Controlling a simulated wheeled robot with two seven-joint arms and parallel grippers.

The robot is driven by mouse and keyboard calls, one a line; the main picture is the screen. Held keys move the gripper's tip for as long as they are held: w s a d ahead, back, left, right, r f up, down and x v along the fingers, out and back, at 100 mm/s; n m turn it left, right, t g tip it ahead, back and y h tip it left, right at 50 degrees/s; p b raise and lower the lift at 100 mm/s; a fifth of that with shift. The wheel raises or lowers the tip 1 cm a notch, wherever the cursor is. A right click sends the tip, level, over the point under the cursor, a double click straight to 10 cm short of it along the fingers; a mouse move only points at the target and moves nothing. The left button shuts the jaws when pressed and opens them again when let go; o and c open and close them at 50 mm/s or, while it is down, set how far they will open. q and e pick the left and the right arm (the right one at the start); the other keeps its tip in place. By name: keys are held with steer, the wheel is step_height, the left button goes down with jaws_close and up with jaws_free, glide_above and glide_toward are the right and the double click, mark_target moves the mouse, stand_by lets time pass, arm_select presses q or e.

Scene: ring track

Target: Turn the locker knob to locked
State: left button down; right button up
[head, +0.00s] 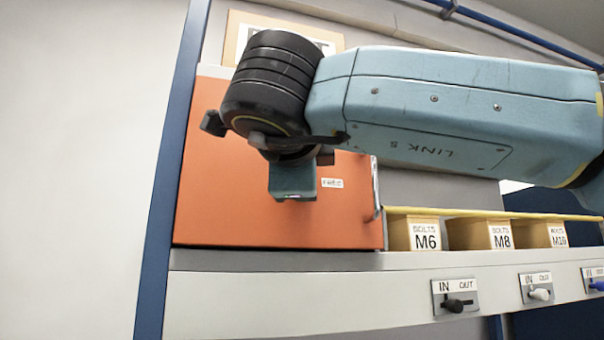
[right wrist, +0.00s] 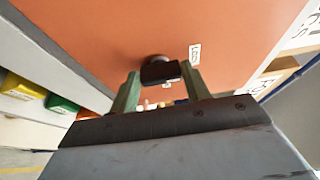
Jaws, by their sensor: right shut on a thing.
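The orange locker door (head: 225,190) fills the middle left of the head view and the top of the right wrist view (right wrist: 120,30). In the right wrist view, a dark knob (right wrist: 160,72) stands out from the door. My right gripper (right wrist: 160,75) is shut on the knob, one pale green finger at each side. In the head view, the wrist and the right gripper (head: 292,180) cover the knob. A small white label reading FREE (head: 332,183) shows just right of the gripper. A small white label (right wrist: 194,54) also shows beside the knob in the wrist view. My left gripper is out of view.
Bolt bins M6 (head: 414,233), M8 (head: 480,234) and M10 (head: 545,234) stand right of the locker. IN/OUT sliders, one with a black knob (head: 456,305), line the shelf front below. A metal handle (head: 375,190) is on the door's right edge. A blue post (head: 172,170) stands left.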

stand_by(0.4)
steer(key=o, duration=1)
steer(key=s+a+b, duration=0.1)
steer(key=s+b, duration=0.2)
steer(key=s, duration=1)
steer(key=shift+s+b, duration=0.25)
steer(key=shift+b, duration=0.05)
